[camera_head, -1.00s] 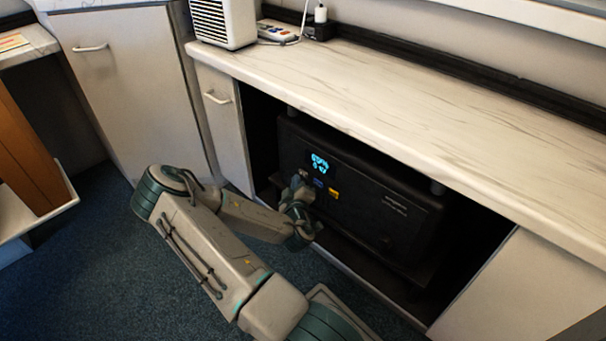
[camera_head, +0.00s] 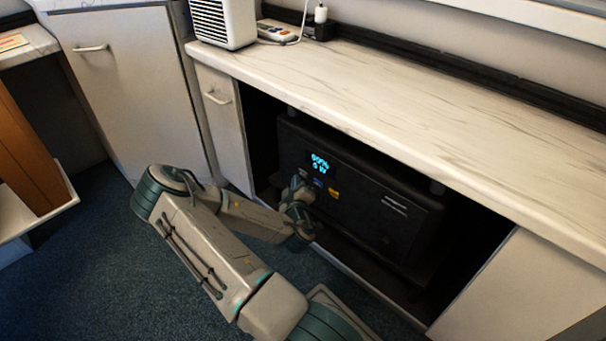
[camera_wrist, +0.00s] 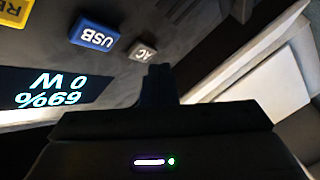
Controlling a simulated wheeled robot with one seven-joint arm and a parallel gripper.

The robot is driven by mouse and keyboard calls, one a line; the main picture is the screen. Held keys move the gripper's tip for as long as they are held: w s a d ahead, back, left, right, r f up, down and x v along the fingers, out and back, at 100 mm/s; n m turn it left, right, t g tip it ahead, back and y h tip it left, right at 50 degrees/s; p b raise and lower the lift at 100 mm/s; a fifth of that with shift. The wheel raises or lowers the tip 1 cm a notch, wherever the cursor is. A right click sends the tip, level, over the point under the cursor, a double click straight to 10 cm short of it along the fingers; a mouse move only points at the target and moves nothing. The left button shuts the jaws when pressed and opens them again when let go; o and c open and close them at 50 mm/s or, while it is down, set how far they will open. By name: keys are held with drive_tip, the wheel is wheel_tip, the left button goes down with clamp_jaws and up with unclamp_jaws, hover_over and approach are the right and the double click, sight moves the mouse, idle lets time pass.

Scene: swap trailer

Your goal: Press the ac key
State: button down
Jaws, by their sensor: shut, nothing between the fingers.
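The black power unit (camera_head: 375,205) sits in the open bay under the counter. The grey AC key (camera_wrist: 143,52) is upside down near the middle of the wrist view, beside the blue USB key (camera_wrist: 95,37). In the head view my gripper hides the AC key. My gripper (camera_head: 302,178) is shut and empty in front of the panel. In the wrist view its fingertips (camera_wrist: 158,70) are just below and right of the AC key; I cannot tell whether they touch it.
A yellow key (camera_head: 334,193) is right of the blue key on the panel. The marble-look counter (camera_head: 420,120) overhangs the unit. A white cabinet door (camera_head: 222,120) stands left of the bay, and a pale panel (camera_head: 520,290) stands right of it.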

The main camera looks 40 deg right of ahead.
drive_tip(key=shift+d, duration=0.1)
idle(0.4)
drive_tip(key=shift+d, duration=0.35)
drive_tip(key=shift+d, duration=0.4)
idle(0.6)
drive_tip(key=shift+a, duration=0.85)
drive_tip(key=a, duration=0.5)
drive_tip(key=shift+s, duration=0.25)
idle(0.8)
